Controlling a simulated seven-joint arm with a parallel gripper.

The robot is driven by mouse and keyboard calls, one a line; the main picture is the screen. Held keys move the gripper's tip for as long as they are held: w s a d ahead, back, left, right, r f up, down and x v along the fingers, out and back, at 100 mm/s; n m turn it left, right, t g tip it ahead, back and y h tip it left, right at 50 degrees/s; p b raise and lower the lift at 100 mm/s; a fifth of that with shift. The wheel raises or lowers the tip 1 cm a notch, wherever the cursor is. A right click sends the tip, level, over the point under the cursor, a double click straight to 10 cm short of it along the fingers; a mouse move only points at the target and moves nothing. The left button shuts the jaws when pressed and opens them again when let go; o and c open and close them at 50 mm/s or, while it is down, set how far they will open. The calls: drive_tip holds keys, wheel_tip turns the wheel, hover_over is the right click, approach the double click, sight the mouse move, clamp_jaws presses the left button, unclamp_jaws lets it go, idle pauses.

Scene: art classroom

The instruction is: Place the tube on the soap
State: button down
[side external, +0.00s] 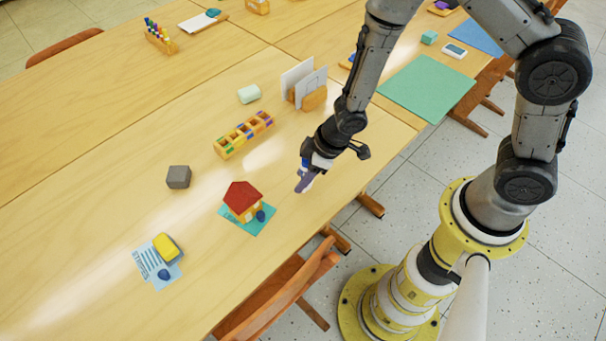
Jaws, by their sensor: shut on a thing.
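My gripper (311,171) is above the near right part of the wooden table, pointing down and to the left. It is shut on a small purple-blue thing, seemingly the tube (304,184), which sticks out below the fingers. The fingers and part of the tube are hard to make out at this size. A pale green-white rounded bar, which looks like the soap (249,94), lies on the table behind and to the left of my gripper, well apart from it. Its top is bare.
A wooden compartment box (244,134) and a card holder (313,96) stand near the soap. A grey block (178,177), a red-roofed toy house (242,197) and a yellow block (168,246) on paper are to the left.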

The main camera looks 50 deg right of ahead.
drive_tip(key=shift+f, duration=0.15)
drive_tip(key=shift+c, duration=1.9)
unclamp_jaws()
